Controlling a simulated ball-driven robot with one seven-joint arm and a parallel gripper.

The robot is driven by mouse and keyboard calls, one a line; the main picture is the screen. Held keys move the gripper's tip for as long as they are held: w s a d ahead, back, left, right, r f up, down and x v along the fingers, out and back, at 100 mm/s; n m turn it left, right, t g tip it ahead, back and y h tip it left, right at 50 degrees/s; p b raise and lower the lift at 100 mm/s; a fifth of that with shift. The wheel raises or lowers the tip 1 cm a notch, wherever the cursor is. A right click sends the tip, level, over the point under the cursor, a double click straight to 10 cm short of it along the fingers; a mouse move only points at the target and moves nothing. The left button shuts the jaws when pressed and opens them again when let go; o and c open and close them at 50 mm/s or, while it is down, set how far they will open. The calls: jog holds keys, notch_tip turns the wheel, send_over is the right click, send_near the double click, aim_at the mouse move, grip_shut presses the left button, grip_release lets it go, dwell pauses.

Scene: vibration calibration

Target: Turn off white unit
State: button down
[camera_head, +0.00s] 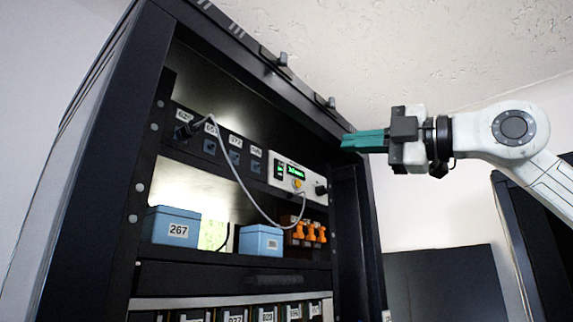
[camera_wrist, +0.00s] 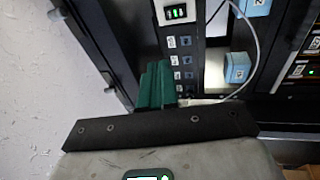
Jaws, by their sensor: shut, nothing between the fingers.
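The white unit (camera_head: 297,176) sits in the black rack, with a lit green display, a yellowish button (camera_head: 297,184) and a dark knob or plug at its right end. A grey cable (camera_head: 243,187) runs from a black plug (camera_head: 187,131) in the socket row and loops down and up to the unit's area. My gripper (camera_head: 345,142) is shut and empty, its green fingers pointing left near the rack's right front post, above and right of the unit. In the wrist view the green fingers (camera_wrist: 155,84) are together, and the white unit (camera_wrist: 176,12) shows at the top.
The black rack frame (camera_head: 362,215) stands beside and below my gripper. Blue boxes (camera_head: 173,226) and orange-topped parts (camera_head: 309,233) sit on the shelf below the unit. A row of numbered sockets (camera_head: 233,157) is left of the unit. Free air lies in front of the rack.

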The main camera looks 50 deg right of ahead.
jog(key=h, duration=0.1)
jog(key=m+g+h, duration=0.1)
jog(key=shift+w+d+f+h, duration=0.3)
jog(key=shift+w+d+f, duration=0.05)
jog(key=shift+w+f, duration=0.05)
jog(key=p, duration=0.5)
send_near(281, 165)
jog(key=w, duration=0.4)
jog(key=w+r, duration=0.1)
jog(key=w, duration=0.1)
jog(key=shift+a, duration=0.15)
jog(key=shift+w, duration=0.4)
